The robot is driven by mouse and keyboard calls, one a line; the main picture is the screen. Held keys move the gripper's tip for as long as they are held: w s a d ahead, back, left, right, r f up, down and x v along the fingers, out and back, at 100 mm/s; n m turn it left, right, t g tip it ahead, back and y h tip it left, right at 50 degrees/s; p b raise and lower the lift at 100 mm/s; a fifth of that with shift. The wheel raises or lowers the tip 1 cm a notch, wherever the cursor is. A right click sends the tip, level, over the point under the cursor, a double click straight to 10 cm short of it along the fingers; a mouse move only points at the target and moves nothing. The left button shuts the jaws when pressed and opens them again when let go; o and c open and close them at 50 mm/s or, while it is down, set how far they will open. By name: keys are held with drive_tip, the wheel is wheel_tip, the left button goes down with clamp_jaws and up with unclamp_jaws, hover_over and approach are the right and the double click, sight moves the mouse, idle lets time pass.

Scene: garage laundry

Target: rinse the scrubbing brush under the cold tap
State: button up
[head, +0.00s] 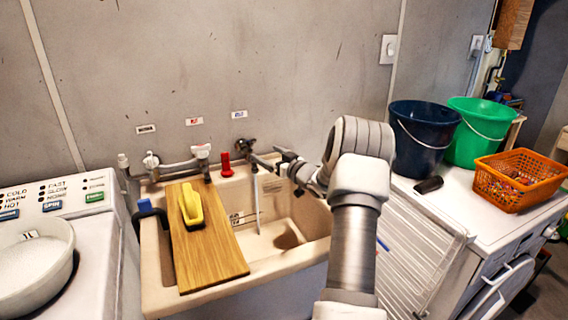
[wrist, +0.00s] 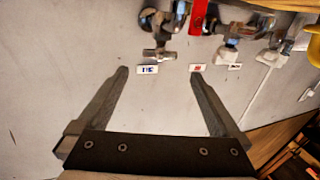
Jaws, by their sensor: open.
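The yellow scrubbing brush (head: 191,205) lies on a wooden board (head: 212,255) laid across the left part of the beige sink (head: 287,262). The cold tap (head: 246,147) is on the wall at the right of the tap row, below a blue-marked label (head: 239,114). In the wrist view the cold tap (wrist: 158,52) appears by its label (wrist: 147,70), close ahead of the fingertips. My gripper (head: 284,162) is just right of the cold tap, above the sink. In the wrist view my gripper (wrist: 160,74) has its fingers wide apart with nothing between them.
Other taps (head: 201,152) and a red fitting (head: 226,165) line the back of the sink. A washing machine (head: 75,235) stands left. On the right-hand white top are a dark blue bucket (head: 420,140), a green bucket (head: 478,135) and an orange basket (head: 520,180).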

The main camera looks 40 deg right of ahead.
drive_tip(key=s, duration=0.7)
drive_tip(key=shift+s+d, duration=0.15)
drive_tip(key=shift+s, duration=0.15)
